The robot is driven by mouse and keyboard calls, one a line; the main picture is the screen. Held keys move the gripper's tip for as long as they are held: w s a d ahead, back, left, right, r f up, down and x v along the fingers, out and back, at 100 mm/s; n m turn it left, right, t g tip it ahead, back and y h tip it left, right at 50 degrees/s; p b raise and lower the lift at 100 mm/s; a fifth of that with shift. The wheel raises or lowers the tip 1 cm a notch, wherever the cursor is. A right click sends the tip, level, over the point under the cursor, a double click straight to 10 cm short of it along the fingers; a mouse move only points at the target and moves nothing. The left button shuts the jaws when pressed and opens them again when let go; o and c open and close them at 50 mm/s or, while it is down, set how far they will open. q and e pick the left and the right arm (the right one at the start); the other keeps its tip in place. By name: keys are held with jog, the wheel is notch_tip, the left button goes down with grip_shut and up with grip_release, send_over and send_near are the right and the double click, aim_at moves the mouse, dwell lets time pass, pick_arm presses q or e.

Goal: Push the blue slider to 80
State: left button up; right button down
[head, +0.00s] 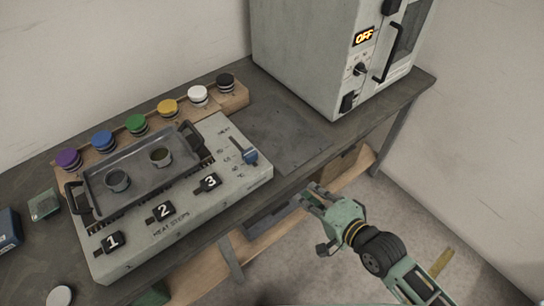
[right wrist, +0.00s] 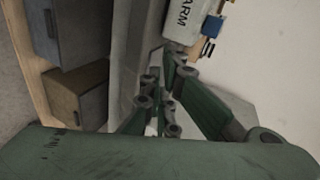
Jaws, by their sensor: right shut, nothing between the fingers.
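The blue slider (head: 249,156) sits on the right end of the top of a grey heat box (head: 190,226), beside a printed scale. The scale's small numbers are too blurred to read. My right gripper (head: 307,192) is shut and empty, in front of the table's edge, to the right of and nearer than the slider, not touching it. In the right wrist view the green fingers (right wrist: 165,105) come together near the middle. A blue knob and part of a pale box with lettering show at the top there. My left gripper is not in view.
A tray (head: 135,180) with two small cups sits on the heat box, behind switches numbered 1 to 3. An oven (head: 330,60) reading OFF stands back right. A dark flat plate (head: 285,135) lies between.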

notch_tip(320, 180, up, 6)
jog(key=a+f+m+y, duration=0.1)
jog(key=a, duration=0.2)
jog(key=p, duration=0.2)
send_near(250, 142)
jog(key=shift+s+a+f, duration=0.1)
jog(key=shift+s+f, duration=0.4)
jog(key=shift+s, duration=0.15)
jog(key=shift+t, duration=0.3)
jog(key=w+a, duration=0.1)
jog(key=w, duration=0.1)
jog(key=w+a+b, duration=0.1)
jog(key=w+a, duration=0.1)
jog(key=w+a+b, duration=0.1)
jog(key=w, duration=0.1)
jog(key=shift+w+a+f, duration=0.1)
jog(key=shift+w+a, duration=0.2)
jog(key=shift+w+a+b, duration=0.25)
jog(key=shift+w+b, duration=0.05)
jog(key=shift+r, duration=0.2)
